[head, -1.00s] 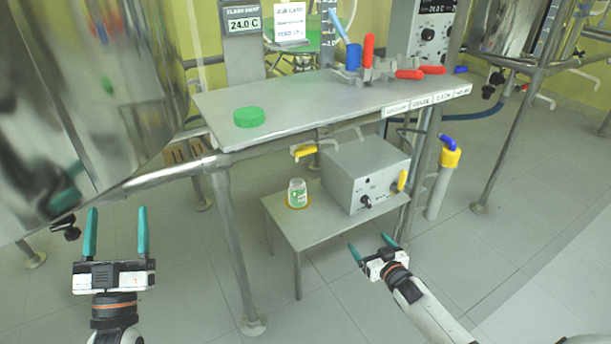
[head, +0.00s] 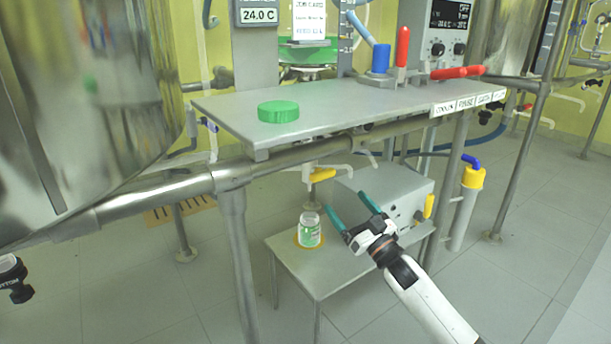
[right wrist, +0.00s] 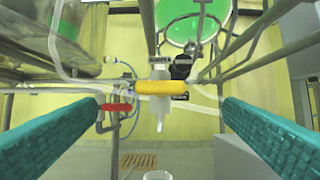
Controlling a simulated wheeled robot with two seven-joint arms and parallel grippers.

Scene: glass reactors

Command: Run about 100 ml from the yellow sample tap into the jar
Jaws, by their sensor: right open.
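The yellow sample tap (head: 322,174) hangs under the metal shelf on a white fitting. In the right wrist view its yellow handle (right wrist: 162,88) lies crosswise above a white spout (right wrist: 160,122). The jar (head: 309,231), clear with a green and white label and no lid on it, stands on the small metal table; its rim (right wrist: 157,175) shows at the bottom of the right wrist view. My right gripper (head: 346,206) is open and empty, just right of the jar and below the tap. In its wrist view the tap lies ahead between the teal fingers. My left gripper is out of view.
A green lid (head: 278,111) lies on the shelf (head: 340,105). A grey box (head: 400,190) stands behind my right gripper on the small table (head: 325,280). A red-handled valve (right wrist: 115,107) is farther back.

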